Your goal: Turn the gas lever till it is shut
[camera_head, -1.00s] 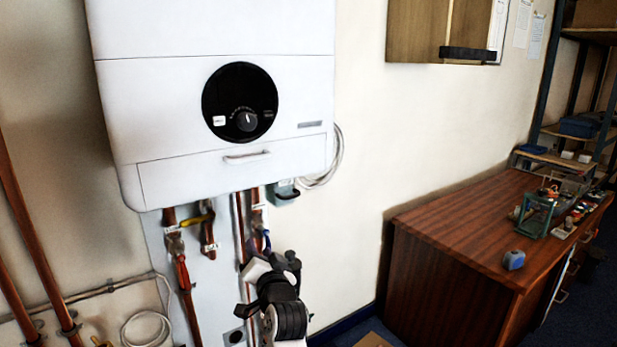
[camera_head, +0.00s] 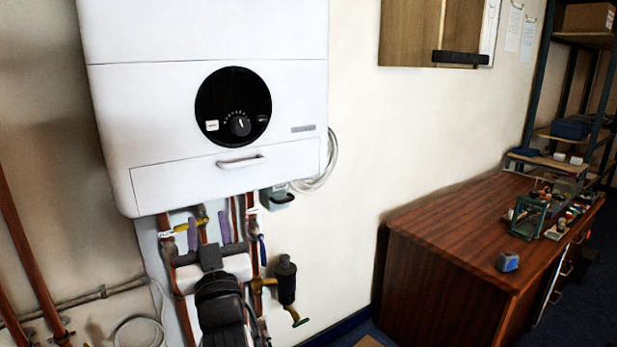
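The yellow lever (camera_head: 180,228), which I take to be the gas lever, shows under the boiler among the copper pipes. It lies roughly sideways, and part of it is hidden behind my gripper's left finger. A brass-coloured fitting (camera_head: 202,214) shows just above and between the fingers. My gripper (camera_head: 208,231) has two purple fingers pointing up, spread apart, one on each side of a copper pipe. The gripper is open. I cannot tell whether a finger touches the lever. My wrist hides the lower pipes.
The white boiler (camera_head: 210,110) hangs close above the fingers. A wooden desk (camera_head: 450,235) stands at the right; the wall between is clear.

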